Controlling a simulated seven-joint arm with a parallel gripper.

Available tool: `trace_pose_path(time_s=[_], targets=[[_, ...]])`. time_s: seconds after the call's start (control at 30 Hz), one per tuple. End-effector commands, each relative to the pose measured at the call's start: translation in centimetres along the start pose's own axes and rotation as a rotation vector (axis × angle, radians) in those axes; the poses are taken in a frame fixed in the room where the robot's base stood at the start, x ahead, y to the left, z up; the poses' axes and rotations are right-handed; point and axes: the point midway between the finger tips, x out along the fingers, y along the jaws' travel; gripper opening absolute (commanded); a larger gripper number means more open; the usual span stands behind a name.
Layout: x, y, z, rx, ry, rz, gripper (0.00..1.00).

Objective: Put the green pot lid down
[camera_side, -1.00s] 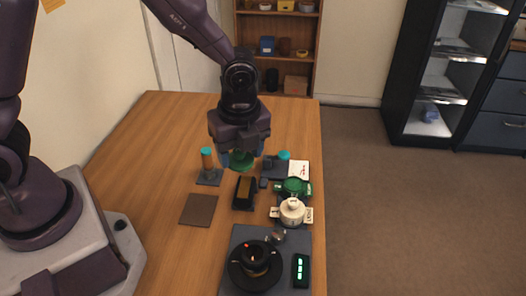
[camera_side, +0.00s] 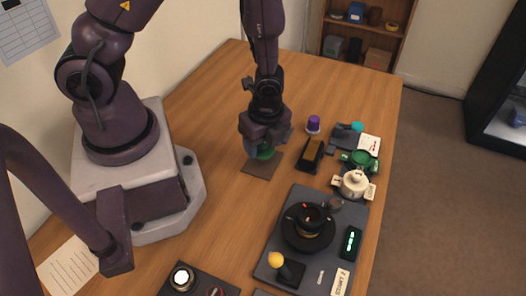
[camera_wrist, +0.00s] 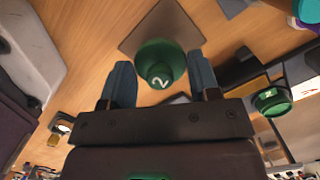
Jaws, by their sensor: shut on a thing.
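My gripper (camera_side: 264,146) is shut on the green pot lid (camera_side: 265,153), just over the brown square mat (camera_side: 262,169). In the wrist view the lid (camera_wrist: 160,58) sits between the two blue-grey fingers, with a white "2" on it. The mat (camera_wrist: 148,20) shows behind the lid there. I cannot tell whether the lid touches the mat. A green pot (camera_side: 359,160) stands apart, on the right side of the table, and a round green part with a white mark (camera_wrist: 271,101) shows at the right in the wrist view.
A black block with a tan top (camera_side: 311,154) and a purple-capped piece (camera_side: 313,124) stand right of my gripper. A white pot (camera_side: 354,184) is by the table's right edge. A grey board (camera_side: 290,215) with a black round device is nearer. Table left of the mat is clear.

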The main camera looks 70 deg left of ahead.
Motion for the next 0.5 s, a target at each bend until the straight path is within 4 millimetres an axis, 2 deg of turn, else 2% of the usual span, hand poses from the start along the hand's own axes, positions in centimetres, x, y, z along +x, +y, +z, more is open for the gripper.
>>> trace_pose_path(time_s=[0.23,0.5], targets=[[3.1,0.1,-0.4,0.003,-0.002,0.003,0.34],[3.5,0.0,-0.4,0.001,-0.001,0.000,0.34]])
